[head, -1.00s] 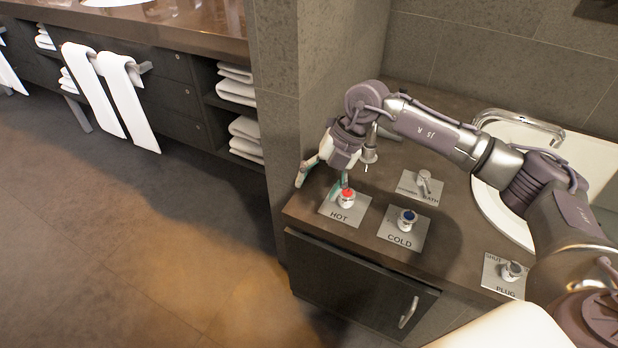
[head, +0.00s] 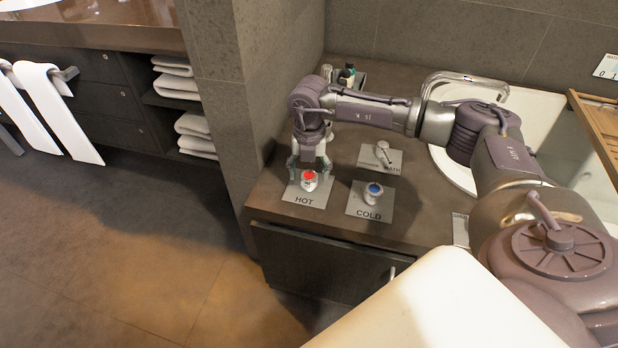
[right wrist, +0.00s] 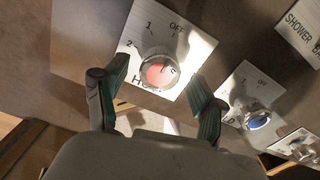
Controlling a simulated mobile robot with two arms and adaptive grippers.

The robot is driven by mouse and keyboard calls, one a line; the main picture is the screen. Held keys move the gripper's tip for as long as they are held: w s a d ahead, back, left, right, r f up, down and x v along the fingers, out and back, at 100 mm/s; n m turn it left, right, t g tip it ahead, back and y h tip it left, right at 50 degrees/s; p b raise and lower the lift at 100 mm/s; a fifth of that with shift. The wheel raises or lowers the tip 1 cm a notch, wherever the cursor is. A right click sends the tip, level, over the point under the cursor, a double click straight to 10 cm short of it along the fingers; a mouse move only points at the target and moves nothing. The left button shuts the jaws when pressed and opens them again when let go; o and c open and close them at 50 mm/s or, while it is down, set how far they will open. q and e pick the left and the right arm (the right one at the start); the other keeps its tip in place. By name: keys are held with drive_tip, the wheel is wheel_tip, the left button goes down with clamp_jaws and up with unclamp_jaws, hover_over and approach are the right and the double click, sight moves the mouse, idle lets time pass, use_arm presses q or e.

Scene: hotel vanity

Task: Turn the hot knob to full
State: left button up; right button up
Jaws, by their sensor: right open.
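The hot knob (head: 309,181) has a red cap and stands on a metal plate marked HOT near the counter's front left corner. In the right wrist view the hot knob (right wrist: 158,72) sits on its plate, which bears OFF, 1 and 2 markings. My right gripper (head: 309,172) is at the hot knob, pointing down. In the right wrist view its two green-padded fingers (right wrist: 160,90) are spread apart, one on each side of the knob, with gaps between. Whether a fingertip touches the knob cannot be told. My left gripper is not in view.
The cold knob (head: 373,191) with a blue cap stands close to the right of the hot one. A shower/bath lever (head: 382,153) is behind them. The tub faucet (head: 468,80) and small bottles (head: 347,75) are farther back. A stone wall (head: 225,90) borders the counter's left.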

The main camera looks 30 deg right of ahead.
drive_tip(key=shift+f, duration=0.85)
drive_tip(key=shift+c, duration=0.3)
drive_tip(key=c, duration=1.1)
